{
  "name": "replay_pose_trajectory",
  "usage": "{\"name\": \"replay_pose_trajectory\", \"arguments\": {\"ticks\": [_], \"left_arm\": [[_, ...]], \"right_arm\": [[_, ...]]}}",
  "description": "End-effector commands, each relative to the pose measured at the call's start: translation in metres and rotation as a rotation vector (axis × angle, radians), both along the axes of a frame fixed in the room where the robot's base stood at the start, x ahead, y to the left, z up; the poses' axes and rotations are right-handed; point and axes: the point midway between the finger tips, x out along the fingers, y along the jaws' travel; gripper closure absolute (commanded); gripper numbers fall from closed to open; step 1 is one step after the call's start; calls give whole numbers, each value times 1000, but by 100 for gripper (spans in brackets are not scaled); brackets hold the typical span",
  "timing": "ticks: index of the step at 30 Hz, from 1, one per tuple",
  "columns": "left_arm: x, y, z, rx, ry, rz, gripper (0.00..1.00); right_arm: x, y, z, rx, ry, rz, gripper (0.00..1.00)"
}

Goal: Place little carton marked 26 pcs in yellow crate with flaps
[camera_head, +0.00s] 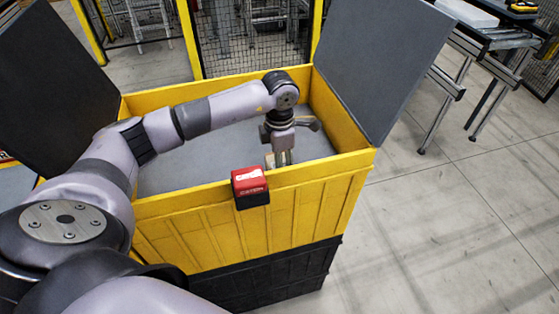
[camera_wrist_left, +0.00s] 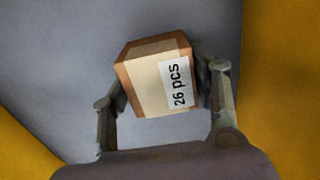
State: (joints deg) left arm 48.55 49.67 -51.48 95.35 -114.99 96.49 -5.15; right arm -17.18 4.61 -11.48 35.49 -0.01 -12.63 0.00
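The little carton (camera_wrist_left: 152,80) is brown with pale tape and a white label reading "26 pcs". It sits between the two fingers of my left gripper (camera_wrist_left: 160,92), which appear to press on its sides. In the head view my left gripper (camera_head: 279,155) points down inside the yellow crate (camera_head: 235,222), near its front wall. The carton is mostly hidden there. The crate has grey flaps (camera_head: 372,62) standing open and a grey floor (camera_head: 190,165). I cannot tell whether the carton touches the floor. My right gripper is not in view.
A red and black box (camera_head: 250,187) is at the crate's front rim, close to my left gripper. A black base (camera_head: 285,280) is under the crate. A roller conveyor (camera_head: 490,35) stands at the upper right. The floor to the right is clear.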

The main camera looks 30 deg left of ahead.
Motion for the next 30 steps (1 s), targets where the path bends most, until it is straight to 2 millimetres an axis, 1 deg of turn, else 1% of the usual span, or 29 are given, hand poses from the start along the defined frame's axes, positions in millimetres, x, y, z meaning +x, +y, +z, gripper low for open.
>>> {"name": "replay_pose_trajectory", "arguments": {"ticks": [1, 7, 15, 18, 20, 23, 30], "left_arm": [[0, 0, 0, 0, 0, 0, 40], [0, 0, 1, 0, 0, 0, 27], [0, 0, 1, 0, 0, 1, 27], [0, 0, 6, 0, 0, 1, 27], [1, 0, 8, 0, -4, 1, 27], [2, 0, 24, -1, -7, 0, 27], [2, 0, 77, 1, -7, -1, 27]], "right_arm": [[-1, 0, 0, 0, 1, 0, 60], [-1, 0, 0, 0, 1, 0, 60], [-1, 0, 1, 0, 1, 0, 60], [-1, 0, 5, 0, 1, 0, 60], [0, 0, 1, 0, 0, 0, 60], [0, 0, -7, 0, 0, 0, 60], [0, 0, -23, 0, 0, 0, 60]]}}
